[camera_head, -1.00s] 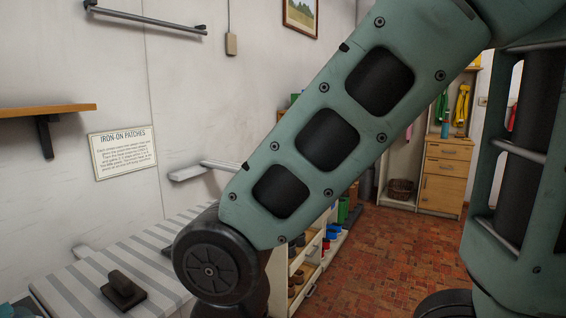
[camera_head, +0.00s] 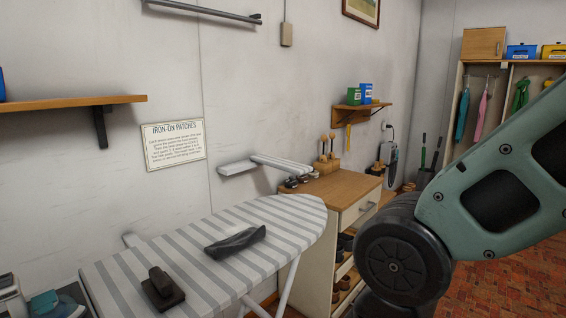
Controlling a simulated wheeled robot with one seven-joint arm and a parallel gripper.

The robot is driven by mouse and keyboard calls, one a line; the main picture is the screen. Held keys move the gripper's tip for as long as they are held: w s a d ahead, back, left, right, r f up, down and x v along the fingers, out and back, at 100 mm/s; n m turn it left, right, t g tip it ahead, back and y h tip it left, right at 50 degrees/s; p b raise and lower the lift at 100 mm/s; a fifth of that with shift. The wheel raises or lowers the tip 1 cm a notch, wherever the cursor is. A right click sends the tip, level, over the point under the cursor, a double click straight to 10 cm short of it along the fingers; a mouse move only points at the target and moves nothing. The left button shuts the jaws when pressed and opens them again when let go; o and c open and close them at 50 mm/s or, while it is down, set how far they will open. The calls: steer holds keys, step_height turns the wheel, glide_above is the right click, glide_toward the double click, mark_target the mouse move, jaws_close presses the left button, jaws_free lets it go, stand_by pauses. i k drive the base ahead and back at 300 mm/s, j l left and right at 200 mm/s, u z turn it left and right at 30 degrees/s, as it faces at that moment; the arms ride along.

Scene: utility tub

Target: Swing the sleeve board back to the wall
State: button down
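The sleeve board (camera_head: 284,164) is a narrow light-grey padded arm on the wall behind the ironing board. Its left end meets a short pale bracket piece (camera_head: 238,167), and it sticks out to the right, at an angle from the wall. Its far end is close to the wooden cabinet top. My arm is at the right of the view, with a dark round joint low down. My gripper is not in view, and the sleeve board is clear of the arm.
A shelf (camera_head: 60,104) juts out at left. Brick floor shows at lower right.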

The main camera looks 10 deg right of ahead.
mark_target(296, 169)
steer(key=i+l, duration=0.25)
steer(key=i, duration=0.2)
steer(key=i+l, duration=0.25)
steer(key=i, duration=0.2)
steer(key=u, duration=0.05)
